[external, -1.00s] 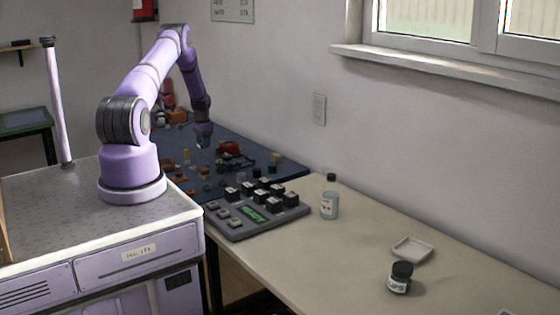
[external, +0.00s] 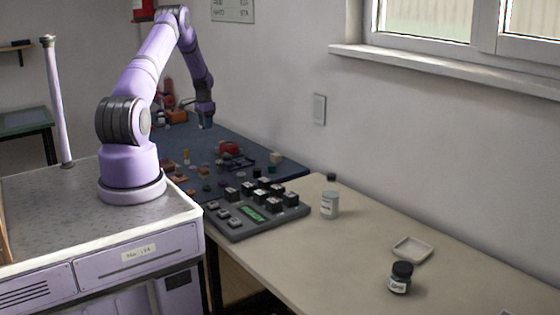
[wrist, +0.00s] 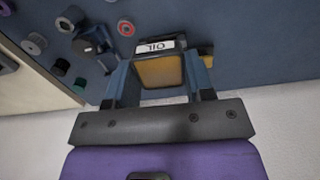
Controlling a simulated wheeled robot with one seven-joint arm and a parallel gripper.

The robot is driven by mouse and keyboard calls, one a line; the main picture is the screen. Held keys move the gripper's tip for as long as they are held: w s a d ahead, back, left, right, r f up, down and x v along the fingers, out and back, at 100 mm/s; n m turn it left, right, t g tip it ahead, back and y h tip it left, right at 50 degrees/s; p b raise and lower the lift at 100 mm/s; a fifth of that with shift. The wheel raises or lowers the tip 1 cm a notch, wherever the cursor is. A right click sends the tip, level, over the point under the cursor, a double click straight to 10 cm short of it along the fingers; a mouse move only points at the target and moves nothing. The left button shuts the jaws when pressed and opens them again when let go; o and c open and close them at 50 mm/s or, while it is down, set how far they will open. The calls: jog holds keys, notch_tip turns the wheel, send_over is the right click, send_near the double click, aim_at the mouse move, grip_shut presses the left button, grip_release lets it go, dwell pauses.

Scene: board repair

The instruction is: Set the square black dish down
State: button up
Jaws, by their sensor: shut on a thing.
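The square black dish (wrist: 158,69) is between the two fingers of my gripper (wrist: 157,82) in the wrist view. It has a dark rim, an amber-brown face and a white label reading OIL. My gripper is shut on it. In the external view my gripper (external: 206,123) hangs above the far part of the blue mat (external: 285,168), clear of the things on it. The dish is too small and dark there to make out.
Several small coloured parts lie on the mat, with a red part (external: 229,148) among them. A grey keypad (external: 255,212), a clear bottle (external: 329,203), a pale tray (external: 412,249) and a dark jar (external: 400,278) stand nearer. The wall rises behind the table.

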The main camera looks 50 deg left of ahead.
jog(key=w+d+m, duration=0.2)
jog(key=w+d, duration=0.2)
jog(key=d, duration=0.6)
jog(key=w+d+m, duration=0.2)
jog(key=w+d, duration=0.2)
jog(key=d, duration=0.6)
jog(key=s+d+f+m, duration=0.15)
jog(key=d+m, duration=0.35)
jog(key=d, duration=1.9)
jog(key=s+d+r+m, duration=0.1)
jog(key=s+d+m, duration=0.3)
jog(key=s+d, duration=0.8)
jog(key=s+d+m, duration=0.4)
jog(key=s+d, duration=0.6)
jog(key=d, duration=0.4)
jog(key=shift+m, duration=0.3)
jog(key=f, duration=0.8)
jog(key=shift+d+f, duration=0.3)
jog(key=shift+w+f, duration=0.1)
jog(key=shift+f, duration=0.15)
jog(key=shift+w+d+f, duration=0.1)
jog(key=shift+w+f, duration=0.05)
jog(key=shift+w, duration=0.1)
send_over(323, 235)
jog(key=shift+s+f, duration=0.15)
jog(key=shift+f, duration=0.55)
jog(key=shift+d+f, duration=0.1)
jog(key=shift+f, duration=1.65)
